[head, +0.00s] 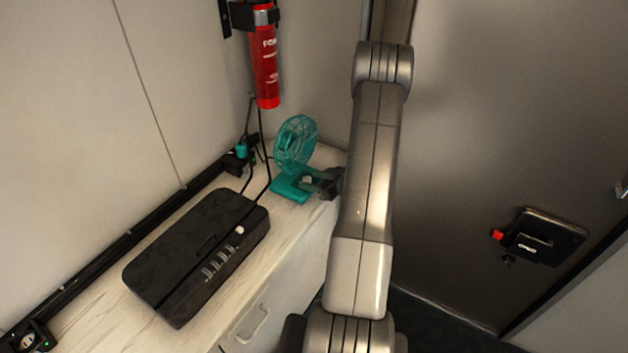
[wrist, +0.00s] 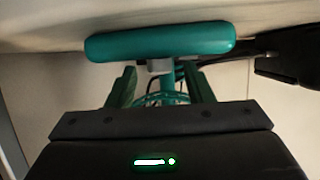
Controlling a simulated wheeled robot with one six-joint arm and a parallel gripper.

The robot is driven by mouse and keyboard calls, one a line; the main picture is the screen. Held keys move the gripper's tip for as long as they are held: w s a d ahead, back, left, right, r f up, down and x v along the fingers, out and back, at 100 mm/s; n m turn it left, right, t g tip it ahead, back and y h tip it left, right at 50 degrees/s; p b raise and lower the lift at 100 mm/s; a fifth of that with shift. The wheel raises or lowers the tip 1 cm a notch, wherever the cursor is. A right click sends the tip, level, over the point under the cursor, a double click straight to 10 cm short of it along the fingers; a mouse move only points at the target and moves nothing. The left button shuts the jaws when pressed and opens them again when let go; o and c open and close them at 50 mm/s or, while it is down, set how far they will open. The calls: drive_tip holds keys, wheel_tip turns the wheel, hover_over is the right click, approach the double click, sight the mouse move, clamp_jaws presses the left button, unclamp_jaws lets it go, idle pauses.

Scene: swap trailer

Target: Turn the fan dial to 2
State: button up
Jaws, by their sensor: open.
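A teal desk fan (head: 296,143) with a round cage stands at the far end of the pale counter, on a flat teal base. The fan base also shows in the wrist view (wrist: 160,42), upside down. A small light grey dial (wrist: 159,66) sits on the base; a grey bit of it shows in the head view (head: 307,180). Its number marks cannot be read. My gripper (head: 324,182) is at the front of the base. In the wrist view my gripper (wrist: 160,84) is open, with the dial between and just beyond its fingertips. Contact cannot be told.
A black case (head: 187,262) with slots and a white knob lies on the counter (head: 90,318). A red extinguisher (head: 265,66) hangs on the wall above. Black cables run behind the fan. A dark door (head: 480,130) with a black latch (head: 540,238) is at right.

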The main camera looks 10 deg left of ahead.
drive_tip(key=c, duration=1)
drive_tip(key=shift+a+f+b, duration=0.1)
drive_tip(key=shift+f+b, duration=0.05)
drive_tip(key=shift+b, duration=0.35)
drive_tip(key=m+t+b, duration=0.1)
drive_tip(key=t+h+b, duration=0.1)
drive_tip(key=m+b, duration=0.1)
drive_tip(key=b, duration=0.1)
drive_tip(key=shift+s+a+f+m+t, duration=0.2)
drive_tip(key=shift+s+m+t, duration=0.1)
drive_tip(key=shift+t, duration=0.1)
drive_tip(key=m+t+h+b, duration=0.1)
drive_tip(key=b, duration=0.1)
drive_tip(key=m+h+b, duration=0.1)
drive_tip(key=b, duration=0.1)
drive_tip(key=shift+s+a+t, duration=0.15)
drive_tip(key=shift+a+t, duration=0.05)
drive_tip(key=shift+t, duration=0.2)
drive_tip(key=m+h+b, duration=0.1)
drive_tip(key=m+t+h+b, duration=0.2)
drive_tip(key=b, duration=0.1)
drive_tip(key=shift+s+a+r, duration=0.15)
drive_tip(key=shift+a+r, duration=0.05)
drive_tip(key=shift+a, duration=0.05)
drive_tip(key=shift+a+r+m+t+h+b, duration=0.15)
drive_tip(key=shift+m+t+h+b, duration=0.25)
drive_tip(key=shift+m+h, duration=0.8)
drive_tip(key=shift+h, duration=0.1)
